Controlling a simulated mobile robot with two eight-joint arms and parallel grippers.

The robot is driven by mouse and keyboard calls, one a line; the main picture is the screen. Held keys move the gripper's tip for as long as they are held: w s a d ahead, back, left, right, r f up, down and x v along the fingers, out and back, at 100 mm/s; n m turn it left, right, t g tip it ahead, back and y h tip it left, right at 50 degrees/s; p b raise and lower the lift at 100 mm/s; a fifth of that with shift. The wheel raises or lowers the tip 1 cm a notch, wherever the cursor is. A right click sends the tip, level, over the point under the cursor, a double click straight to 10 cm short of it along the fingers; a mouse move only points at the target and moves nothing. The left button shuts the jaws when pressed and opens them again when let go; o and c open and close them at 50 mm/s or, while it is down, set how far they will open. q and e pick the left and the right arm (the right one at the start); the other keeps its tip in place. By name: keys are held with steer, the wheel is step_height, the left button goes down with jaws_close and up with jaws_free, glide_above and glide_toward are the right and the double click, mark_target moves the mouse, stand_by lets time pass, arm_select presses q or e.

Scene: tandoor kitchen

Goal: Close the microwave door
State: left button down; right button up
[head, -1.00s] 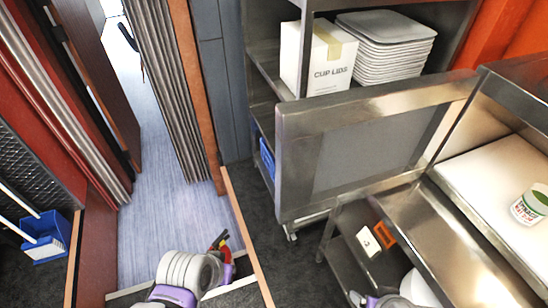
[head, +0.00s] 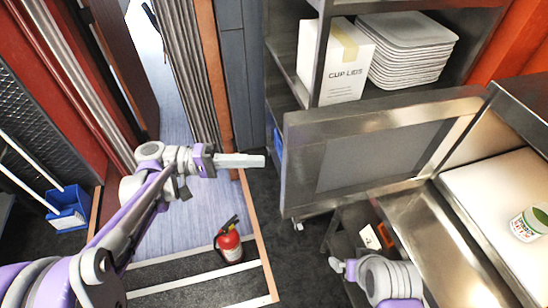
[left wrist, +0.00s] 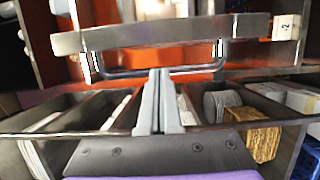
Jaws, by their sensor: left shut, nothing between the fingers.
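The microwave door (head: 300,175) stands wide open in the head view, a steel frame around a grey window panel. It joins the steel microwave (head: 525,95) at the right. My left gripper (head: 262,160) is shut and empty, just left of the door's free edge, with a small gap in the picture. In the left wrist view its closed fingers (left wrist: 158,78) point toward the door (left wrist: 190,30) and overlap its dark bar handle (left wrist: 125,74); contact cannot be told. My right gripper (head: 338,265) is low at the bottom right, its jaw state unclear.
A cup lids box (head: 335,70) and stacked trays (head: 405,45) stand on a shelf behind the door. A white and green cup (head: 529,223) is on the right. A fire extinguisher (head: 229,245) stands on the floor below my left arm.

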arm_select(q)
steer(key=d, duration=0.9)
steer(key=shift+w+d+p, duration=0.1)
steer(key=shift+p, duration=0.25)
